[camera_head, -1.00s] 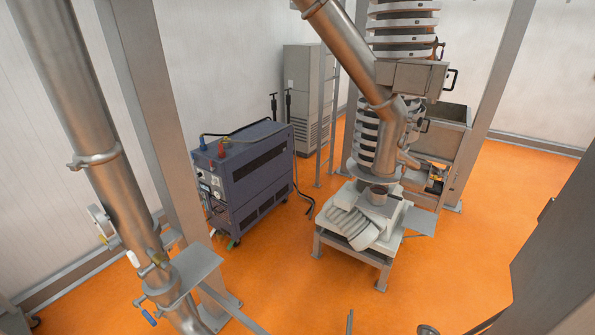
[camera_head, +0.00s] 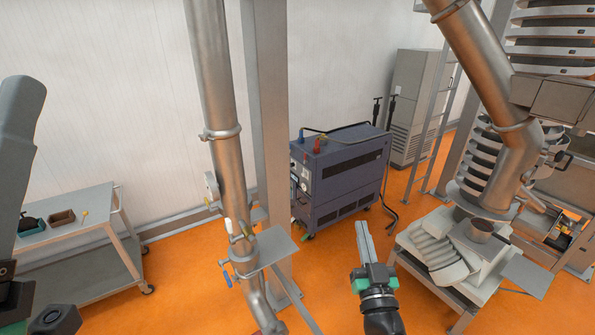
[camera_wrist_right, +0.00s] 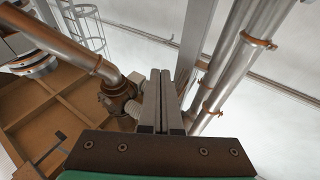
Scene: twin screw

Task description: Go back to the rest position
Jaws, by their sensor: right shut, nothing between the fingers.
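My right gripper (camera_head: 364,240) points up and away from the camera in the lower middle of the head view. Its two grey fingers lie together with nothing between them; the right wrist view shows the closed fingers (camera_wrist_right: 160,95) too. Part of my left arm (camera_head: 20,150) shows at the left edge of the head view, but its gripper fingers cannot be made out.
A steel pipe (camera_head: 215,90) with valves and a small plate (camera_head: 272,246) stands left of my right gripper. A blue cabinet (camera_head: 345,180) is behind it. A spiral conveyor (camera_head: 490,165) stands to the right. A cart (camera_head: 85,245) stands at the left.

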